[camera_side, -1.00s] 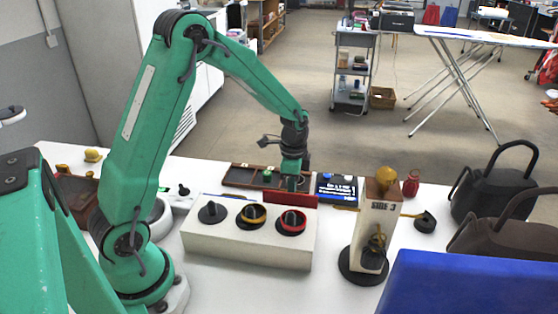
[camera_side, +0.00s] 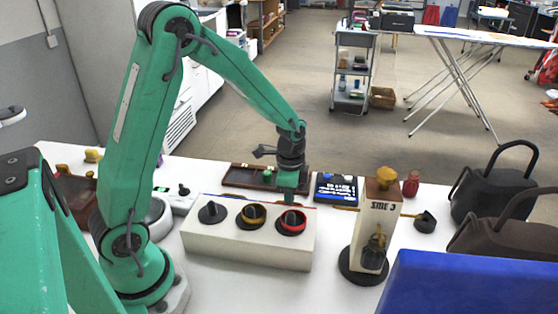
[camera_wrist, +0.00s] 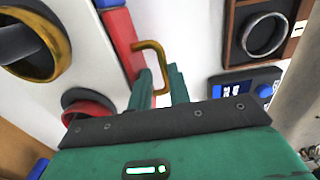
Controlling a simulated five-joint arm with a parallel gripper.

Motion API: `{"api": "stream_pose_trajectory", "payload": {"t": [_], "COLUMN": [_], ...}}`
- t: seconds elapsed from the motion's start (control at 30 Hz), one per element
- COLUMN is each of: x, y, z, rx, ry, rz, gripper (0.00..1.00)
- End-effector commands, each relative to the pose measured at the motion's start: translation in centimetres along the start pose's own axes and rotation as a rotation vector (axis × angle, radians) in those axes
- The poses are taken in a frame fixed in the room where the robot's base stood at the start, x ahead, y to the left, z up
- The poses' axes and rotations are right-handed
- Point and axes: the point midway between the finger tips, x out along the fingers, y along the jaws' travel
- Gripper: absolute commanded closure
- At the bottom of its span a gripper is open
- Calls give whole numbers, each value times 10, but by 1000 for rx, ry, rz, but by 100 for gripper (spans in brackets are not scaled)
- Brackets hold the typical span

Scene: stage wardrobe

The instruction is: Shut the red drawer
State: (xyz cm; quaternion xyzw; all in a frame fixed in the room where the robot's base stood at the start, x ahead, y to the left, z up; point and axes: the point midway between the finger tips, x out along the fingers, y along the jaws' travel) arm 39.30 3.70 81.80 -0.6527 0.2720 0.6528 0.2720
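A white cabinet (camera_side: 246,243) with three round dials on top stands in the middle of the table in the side view. The red drawer's front (camera_wrist: 122,42) shows as a strip along the cabinet's edge in the wrist view, with a gold handle (camera_wrist: 151,46). In the side view it is a thin red line (camera_side: 305,207) at the cabinet's back edge, mostly hidden. My gripper (camera_wrist: 159,72) is at this handle. Its two fingers stand a little apart, with the handle's near end between or just beside them. I cannot tell whether they press on it.
A blue drawer front (camera_wrist: 108,3) borders the red one. A dark tray (camera_side: 235,178) and a blue-screened device (camera_side: 336,188) lie behind the cabinet. A white post on a black base (camera_side: 362,278) stands to its right. Black bags (camera_side: 490,195) are at far right.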

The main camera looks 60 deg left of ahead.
Motion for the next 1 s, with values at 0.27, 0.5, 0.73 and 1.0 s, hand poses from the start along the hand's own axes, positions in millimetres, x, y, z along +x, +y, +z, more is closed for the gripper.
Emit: {"api": "stream_pose_trajectory", "payload": {"t": [0.27, 0.5, 0.73, 1.0], "x": [-3, -23, -54, -76], "y": [0, -1, -1, 0], "z": [1, 0, 0, 0], "rx": [-3, -3, -1, 0], "ry": [-1, 2, 2, 1], "rz": [1, -3, -2, -1], "gripper": [82, 82, 82, 82]}}
